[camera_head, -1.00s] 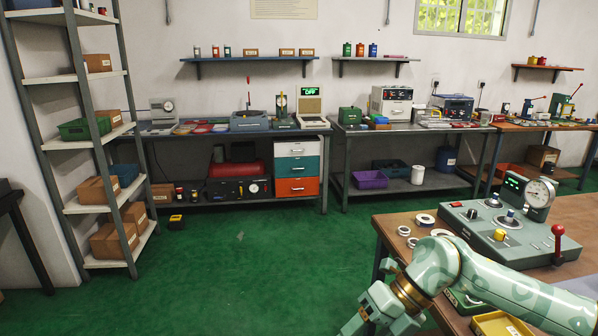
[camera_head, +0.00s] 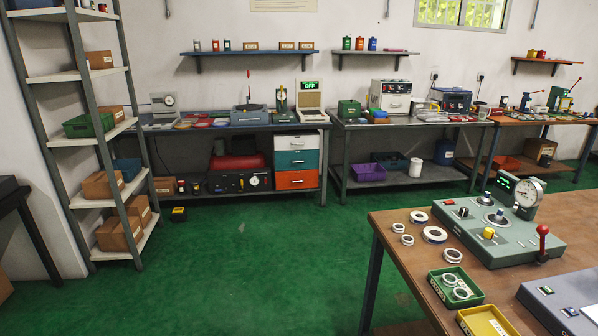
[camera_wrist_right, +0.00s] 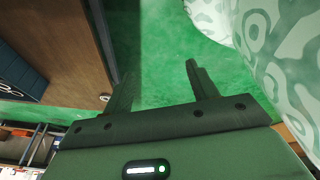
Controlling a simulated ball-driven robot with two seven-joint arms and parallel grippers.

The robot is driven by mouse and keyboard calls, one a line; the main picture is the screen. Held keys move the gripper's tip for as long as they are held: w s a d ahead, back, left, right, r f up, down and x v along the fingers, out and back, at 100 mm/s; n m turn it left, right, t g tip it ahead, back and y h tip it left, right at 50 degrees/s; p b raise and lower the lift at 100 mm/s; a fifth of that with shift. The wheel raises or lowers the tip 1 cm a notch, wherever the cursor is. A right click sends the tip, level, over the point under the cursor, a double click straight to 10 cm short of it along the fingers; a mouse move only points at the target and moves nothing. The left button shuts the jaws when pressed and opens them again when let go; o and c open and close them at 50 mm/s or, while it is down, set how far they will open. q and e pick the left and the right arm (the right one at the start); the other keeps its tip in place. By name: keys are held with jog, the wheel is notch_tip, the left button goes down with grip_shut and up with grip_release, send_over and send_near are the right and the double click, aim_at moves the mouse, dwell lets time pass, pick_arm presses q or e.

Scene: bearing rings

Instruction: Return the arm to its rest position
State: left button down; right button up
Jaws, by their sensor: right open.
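My right gripper (camera_wrist_right: 160,72) shows in the right wrist view with its two dark fingers apart. Nothing is between them, only green floor behind. A pale patterned green part of my own body fills the upper right of that view. The edge of a brown wooden surface (camera_wrist_right: 75,35) lies to the left of the fingers, apart from them. In the head view neither arm shows, and my left gripper is not in view.
In the head view, a wooden table (camera_head: 392,250) at the lower right holds loose bearing rings (camera_head: 434,234), a green tray (camera_head: 432,283) with rings, a yellow tray (camera_head: 463,320) and a gauge device (camera_head: 500,240). Green floor (camera_head: 250,270) left of it is clear.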

jog(key=s+m+g, duration=0.1)
jog(key=s+g, duration=0.2)
jog(key=s, duration=1.1)
jog(key=shift+d+f+m+h, duration=0.15)
jog(key=shift+f+m+h, duration=0.15)
jog(key=shift+f+m, duration=0.1)
jog(key=shift+s, duration=0.1)
